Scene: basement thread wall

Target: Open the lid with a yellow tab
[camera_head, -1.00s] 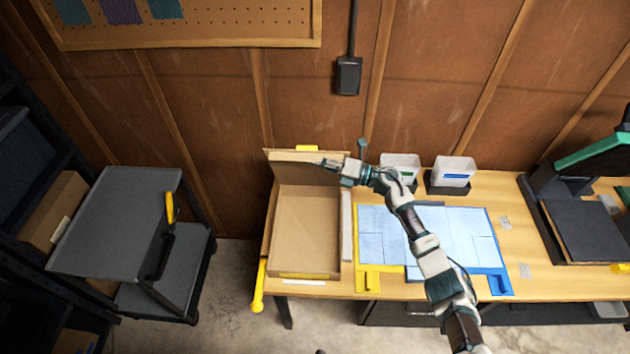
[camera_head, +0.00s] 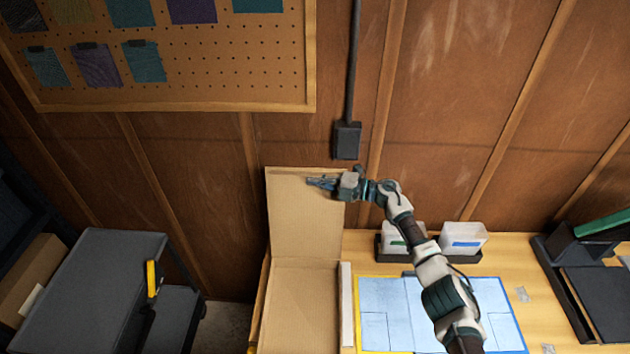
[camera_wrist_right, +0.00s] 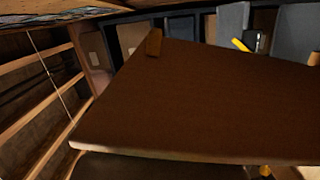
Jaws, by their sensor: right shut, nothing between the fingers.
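The cardboard lid (camera_head: 287,225) stands raised at the back of the open cardboard box (camera_head: 300,305), its inner face towards the head camera. Its yellow tab does not show in the head view. In the right wrist view a brown panel (camera_wrist_right: 200,105), which looks like the lid, fills the middle, with a small dark-lit tab (camera_wrist_right: 153,42) on its edge. My right gripper (camera_head: 318,183) is shut and empty, in front of the lid's upper part; I cannot tell whether it touches. My left gripper is not in view.
Two white bins (camera_head: 463,238) stand at the back of the wooden table (camera_head: 400,258), right of the box. A blue sheet (camera_head: 390,300) lies under my right arm. A grey cart (camera_head: 95,280) stands at left. A black wall box (camera_head: 347,140) hangs above the lid.

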